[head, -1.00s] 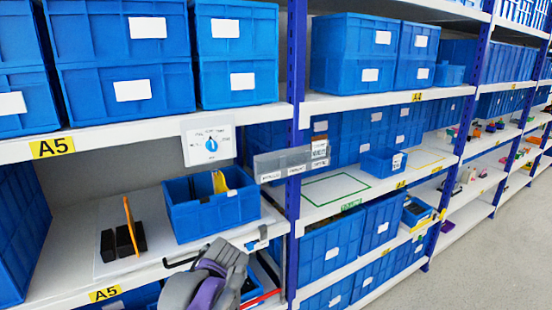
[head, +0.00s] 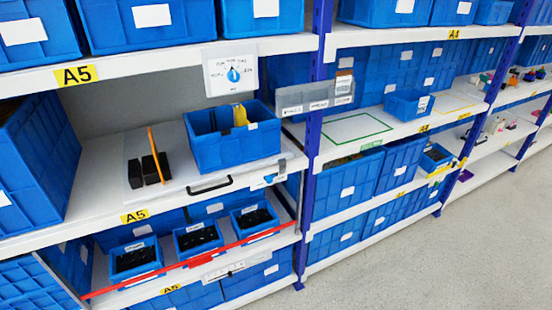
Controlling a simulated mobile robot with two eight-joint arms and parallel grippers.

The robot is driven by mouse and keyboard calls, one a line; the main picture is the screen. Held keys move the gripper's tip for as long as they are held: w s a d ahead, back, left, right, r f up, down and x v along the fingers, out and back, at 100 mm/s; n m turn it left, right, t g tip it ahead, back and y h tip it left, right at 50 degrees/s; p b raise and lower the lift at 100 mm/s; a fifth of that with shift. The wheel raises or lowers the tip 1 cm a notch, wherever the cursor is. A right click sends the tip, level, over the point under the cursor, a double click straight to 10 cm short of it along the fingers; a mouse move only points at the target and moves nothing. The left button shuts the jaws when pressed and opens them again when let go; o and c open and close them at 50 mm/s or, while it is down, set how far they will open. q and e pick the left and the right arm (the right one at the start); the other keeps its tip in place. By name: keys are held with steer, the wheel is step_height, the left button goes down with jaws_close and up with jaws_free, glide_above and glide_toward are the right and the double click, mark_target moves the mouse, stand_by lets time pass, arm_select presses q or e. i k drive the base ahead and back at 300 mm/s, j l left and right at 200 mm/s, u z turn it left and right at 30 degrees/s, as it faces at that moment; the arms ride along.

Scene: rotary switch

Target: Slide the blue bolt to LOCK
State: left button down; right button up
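A small white plate (head: 264,182) with a small blue piece (head: 268,179) sits on the front edge of the middle A5 shelf, right of a black handle. The blue piece looks like the bolt, but its markings are too small to read, so I cannot tell its position or where LOCK is. Neither of my grippers is in view now.
A white dial panel (head: 231,68) with a blue pointer hangs under the upper shelf. A blue bin (head: 230,150) and the black handle (head: 209,186) are on the middle shelf. A red bar (head: 190,262) crosses in front of small bins below. Floor at right is clear.

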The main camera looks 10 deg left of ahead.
mark_target(268, 179)
steer(key=i+j+u, duration=0.2)
steer(key=j+u, duration=0.25)
steer(key=i+j+u, duration=0.3)
steer(key=u, duration=0.15)
